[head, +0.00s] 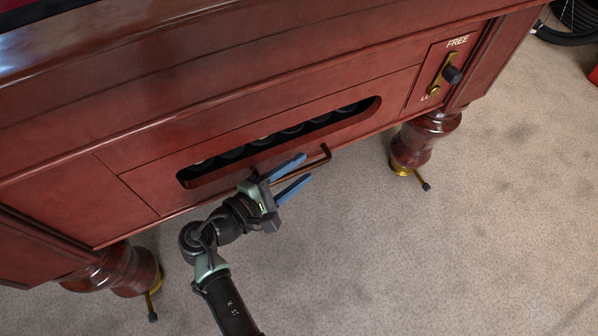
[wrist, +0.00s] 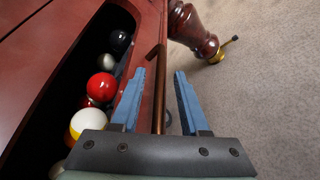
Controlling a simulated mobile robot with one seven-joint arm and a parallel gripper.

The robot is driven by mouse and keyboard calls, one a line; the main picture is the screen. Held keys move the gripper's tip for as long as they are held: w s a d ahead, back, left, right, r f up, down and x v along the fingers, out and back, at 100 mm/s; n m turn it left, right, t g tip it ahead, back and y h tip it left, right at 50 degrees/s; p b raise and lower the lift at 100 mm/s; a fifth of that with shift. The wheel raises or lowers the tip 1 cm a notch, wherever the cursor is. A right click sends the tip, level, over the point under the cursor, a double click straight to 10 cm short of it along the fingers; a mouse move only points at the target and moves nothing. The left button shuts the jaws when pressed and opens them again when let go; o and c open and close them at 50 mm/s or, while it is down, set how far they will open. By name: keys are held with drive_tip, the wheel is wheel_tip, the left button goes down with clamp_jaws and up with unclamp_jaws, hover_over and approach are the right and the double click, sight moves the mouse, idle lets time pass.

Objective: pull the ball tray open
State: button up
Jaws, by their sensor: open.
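The ball tray (head: 148,190) is a red-brown wooden panel in the pool table's front, with a long rounded slot. It looks flush with the wood around it. A thin bronze bar handle (head: 323,157) runs along its lower part and also shows in the wrist view (wrist: 158,58). My gripper (head: 308,166) is open, its two blue fingers on either side of the handle. In the wrist view the bar passes between the fingers (wrist: 161,73), with a gap to the right finger; whether the left finger touches it I cannot tell. The handle's near end is hidden by my gripper.
Several balls, among them a red ball (wrist: 101,87), lie behind the slot. Turned table legs (head: 425,140) with brass feet stand at both sides. The grey carpet (head: 450,250) in front is clear.

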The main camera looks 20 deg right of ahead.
drive_tip(key=shift+w+d, duration=0.1)
drive_tip(key=shift+d, duration=0.15)
clamp_jaws()
idle(1.4)
